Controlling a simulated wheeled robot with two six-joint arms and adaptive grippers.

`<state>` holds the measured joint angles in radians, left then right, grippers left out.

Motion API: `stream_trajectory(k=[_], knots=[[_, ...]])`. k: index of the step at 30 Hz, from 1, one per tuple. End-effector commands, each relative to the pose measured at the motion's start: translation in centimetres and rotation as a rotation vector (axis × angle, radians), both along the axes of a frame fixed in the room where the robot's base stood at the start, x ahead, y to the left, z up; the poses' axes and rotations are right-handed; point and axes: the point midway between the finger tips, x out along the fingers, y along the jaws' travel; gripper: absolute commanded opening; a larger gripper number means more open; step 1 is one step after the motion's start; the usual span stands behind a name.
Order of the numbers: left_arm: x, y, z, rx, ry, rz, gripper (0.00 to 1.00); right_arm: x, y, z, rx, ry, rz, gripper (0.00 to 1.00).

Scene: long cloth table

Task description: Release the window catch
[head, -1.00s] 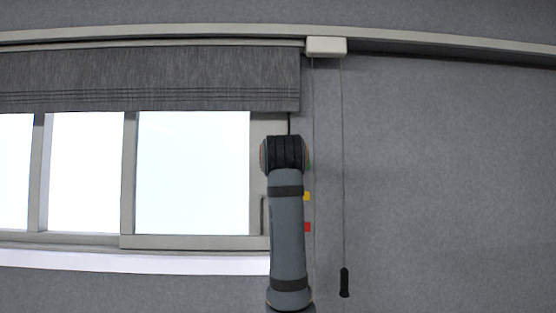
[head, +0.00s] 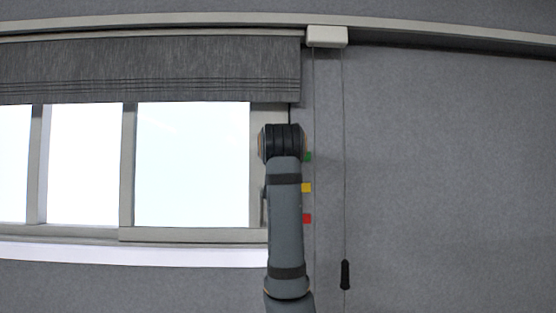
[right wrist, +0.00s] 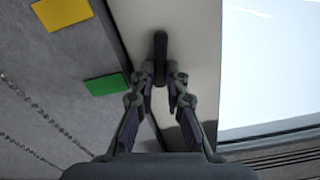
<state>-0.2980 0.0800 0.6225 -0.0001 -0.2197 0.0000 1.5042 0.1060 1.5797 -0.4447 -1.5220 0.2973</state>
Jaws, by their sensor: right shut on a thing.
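The window catch (right wrist: 160,48) is a dark, slim lever on the pale window frame in the right wrist view. My right gripper (right wrist: 160,78) has its two fingertips closed on the catch's near part, and the far end sticks out beyond them. In the head view my right arm stands in front of the frame's right edge and hides the gripper and catch. The sliding window (head: 192,165) shows bright panes left of the arm. My left gripper is in neither view.
Green (right wrist: 105,84) and yellow (right wrist: 62,12) markers lie beside the frame; a red marker (head: 307,218) shows in the head view. A grey blind (head: 150,72) covers the window top. A cord with a black handle (head: 345,275) hangs to the right.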

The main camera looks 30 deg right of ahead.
Motion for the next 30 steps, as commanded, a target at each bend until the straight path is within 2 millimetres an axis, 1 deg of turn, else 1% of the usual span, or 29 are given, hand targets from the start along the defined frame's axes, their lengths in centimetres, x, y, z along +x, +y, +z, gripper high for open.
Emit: stream_trajectory(k=[1,12,30], knots=[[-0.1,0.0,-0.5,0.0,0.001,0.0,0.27,0.0,0.1,-0.3,0.035,-0.021,0.0,0.0],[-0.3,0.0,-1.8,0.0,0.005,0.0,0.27,0.2,0.4,0.0,0.336,-0.203,-0.001,0.0],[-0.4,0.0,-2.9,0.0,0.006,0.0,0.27,0.4,0.7,0.5,0.789,-0.481,-0.002,0.0]])
